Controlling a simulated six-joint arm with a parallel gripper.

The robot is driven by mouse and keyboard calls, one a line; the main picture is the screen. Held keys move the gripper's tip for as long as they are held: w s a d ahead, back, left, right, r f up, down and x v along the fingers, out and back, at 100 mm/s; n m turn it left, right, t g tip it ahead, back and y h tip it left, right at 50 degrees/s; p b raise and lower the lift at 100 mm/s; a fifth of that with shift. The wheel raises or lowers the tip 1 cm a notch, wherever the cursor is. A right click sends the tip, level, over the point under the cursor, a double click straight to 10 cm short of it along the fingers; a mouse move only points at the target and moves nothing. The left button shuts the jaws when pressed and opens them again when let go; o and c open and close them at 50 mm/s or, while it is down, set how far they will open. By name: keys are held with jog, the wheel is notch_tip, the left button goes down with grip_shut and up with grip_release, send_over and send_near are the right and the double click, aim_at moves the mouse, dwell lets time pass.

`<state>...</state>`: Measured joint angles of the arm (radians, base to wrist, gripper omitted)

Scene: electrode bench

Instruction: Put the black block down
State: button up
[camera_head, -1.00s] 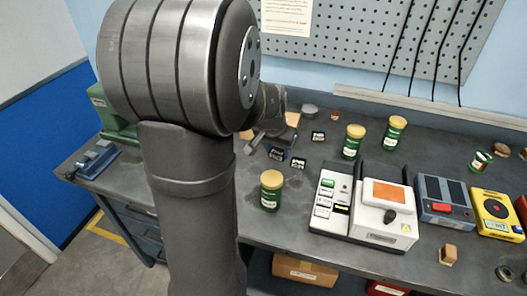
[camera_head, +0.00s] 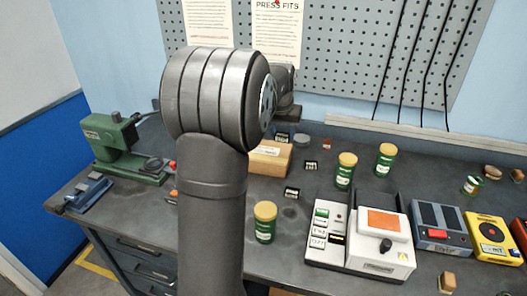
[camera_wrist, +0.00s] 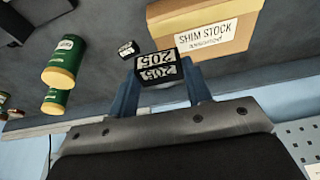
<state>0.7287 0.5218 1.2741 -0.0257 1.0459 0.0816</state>
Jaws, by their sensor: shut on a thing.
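My gripper (camera_wrist: 161,74) shows in the wrist view as two blue fingers, shut on a black block (camera_wrist: 157,66) with a white label. The held block is between the fingertips, beside the shim stock box in that picture. Its height above the bench cannot be told. In the head view my arm hides most of the gripper; a small dark shape shows below the wrist, behind the box. Two other black blocks with white labels stand on the bench, one farther back (camera_head: 310,167) and one nearer (camera_head: 292,193). One loose black block also shows in the wrist view (camera_wrist: 128,48).
The cardboard shim stock box (camera_head: 270,157) is near the gripper. Green jars with yellow lids (camera_head: 345,172) stand to the right and in front (camera_head: 265,222). A white device with an orange panel (camera_head: 382,222) is at front right. A green machine (camera_head: 118,147) stands left.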

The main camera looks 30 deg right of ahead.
jog(key=shift+w+d+r, duration=0.15)
jog(key=shift+w, duration=0.7)
jog(key=w+a+f, duration=0.1)
jog(key=w+f, duration=0.1)
jog(key=w, duration=0.1)
jog(key=w+a+f, duration=0.2)
jog(key=w, duration=0.1)
jog(key=w+a+f, duration=0.2)
jog(key=w, duration=0.2)
jog(key=shift+a+f, duration=0.1)
jog(key=shift+f, duration=2.3)
jog(key=shift+f, duration=0.1)
jog(key=o, duration=1.2)
jog(key=shift+f, duration=0.1)
